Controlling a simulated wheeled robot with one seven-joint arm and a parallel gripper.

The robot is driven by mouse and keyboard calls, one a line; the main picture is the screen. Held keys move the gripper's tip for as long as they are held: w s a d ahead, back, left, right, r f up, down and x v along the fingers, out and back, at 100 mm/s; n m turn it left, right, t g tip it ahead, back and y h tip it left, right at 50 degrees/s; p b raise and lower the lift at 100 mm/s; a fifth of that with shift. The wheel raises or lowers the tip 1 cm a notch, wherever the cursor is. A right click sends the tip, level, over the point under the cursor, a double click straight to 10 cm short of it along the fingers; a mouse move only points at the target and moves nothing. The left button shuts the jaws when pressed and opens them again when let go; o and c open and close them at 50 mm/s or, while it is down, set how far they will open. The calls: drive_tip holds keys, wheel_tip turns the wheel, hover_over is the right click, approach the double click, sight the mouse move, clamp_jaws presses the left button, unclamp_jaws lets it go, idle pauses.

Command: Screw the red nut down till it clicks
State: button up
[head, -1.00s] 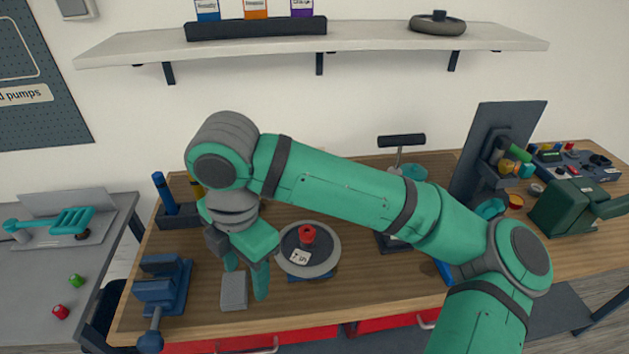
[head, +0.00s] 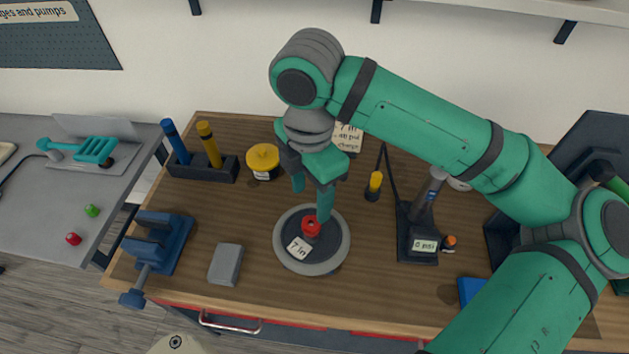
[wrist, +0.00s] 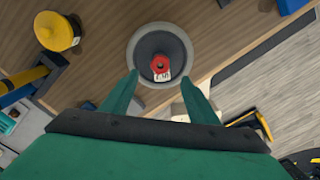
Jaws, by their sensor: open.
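The red nut (head: 311,226) sits at the centre of a round grey wheel (head: 283,255) with a dark hub, lying flat on the wooden bench. A white label reading "7 in" (head: 299,249) lies on the hub beside the nut. In the wrist view the red nut (wrist: 160,65) shows ahead of the fingertips, near the middle of the wheel (wrist: 140,45). My gripper (head: 312,205) is open and empty, its green fingers above and just behind the nut. In the wrist view my gripper's fingers (wrist: 163,80) are spread wide, with the nut between their lines but apart from them.
A grey block (head: 226,264) and a blue vise (head: 158,245) are left of the wheel. A yellow-topped pot (head: 263,160) stands behind it. A pump with a "0 psi" gauge (head: 424,245) stands to the right. Bare bench lies between the wheel and the pump.

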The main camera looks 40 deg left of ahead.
sight(311, 225)
wheel_tip(311, 225, down, 9)
drive_tip(key=shift+r, duration=0.1)
idle(0.3)
drive_tip(key=shift+c, duration=0.6)
